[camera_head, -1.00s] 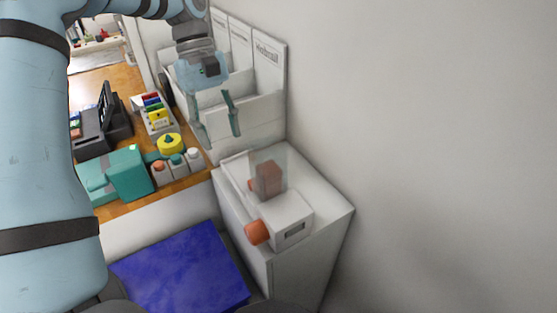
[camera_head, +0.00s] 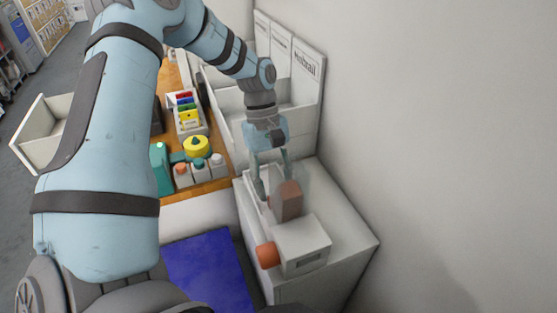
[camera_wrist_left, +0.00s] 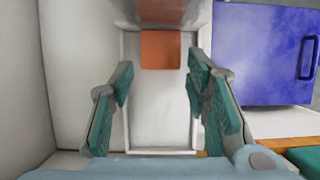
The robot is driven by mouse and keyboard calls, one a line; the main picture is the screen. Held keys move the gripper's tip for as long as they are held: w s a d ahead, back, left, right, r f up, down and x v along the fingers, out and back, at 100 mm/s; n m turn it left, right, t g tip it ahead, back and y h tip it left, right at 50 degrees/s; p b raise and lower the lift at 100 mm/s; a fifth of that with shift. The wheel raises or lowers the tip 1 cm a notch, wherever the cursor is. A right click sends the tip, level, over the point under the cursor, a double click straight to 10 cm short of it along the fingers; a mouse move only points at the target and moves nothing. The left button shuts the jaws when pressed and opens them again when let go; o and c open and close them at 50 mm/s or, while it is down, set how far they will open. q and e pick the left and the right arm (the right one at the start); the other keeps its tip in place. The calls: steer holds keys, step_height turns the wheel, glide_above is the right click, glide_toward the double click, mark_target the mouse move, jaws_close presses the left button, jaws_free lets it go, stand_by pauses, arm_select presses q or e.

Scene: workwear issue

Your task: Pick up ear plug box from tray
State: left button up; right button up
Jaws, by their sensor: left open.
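An orange box, which I take as the ear plug box (camera_wrist_left: 160,50), lies at the far end of a narrow white tray (camera_wrist_left: 127,120) in the left wrist view. In the head view only a small orange part (camera_head: 271,201) of it seems to show. My left gripper (camera_head: 275,185) points down over the tray beside the dispenser. In the wrist view its green-padded fingers (camera_wrist_left: 161,82) are spread on either side of the tray, open and empty. The box lies just beyond the fingertips. My right gripper is not in view.
A white dispenser (camera_head: 302,240) with an orange knob (camera_head: 267,255) and a see-through hopper holding a brownish block (camera_head: 290,198) stands close to the tray. White literature holders (camera_head: 305,95) stand behind. A blue panel (camera_head: 210,275) is at lower left.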

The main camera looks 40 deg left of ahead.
arm_select(q)
steer(key=shift+x, duration=0.9)
steer(key=shift+r, duration=0.1)
steer(key=c, duration=0.6)
steer(key=shift+s, duration=0.1)
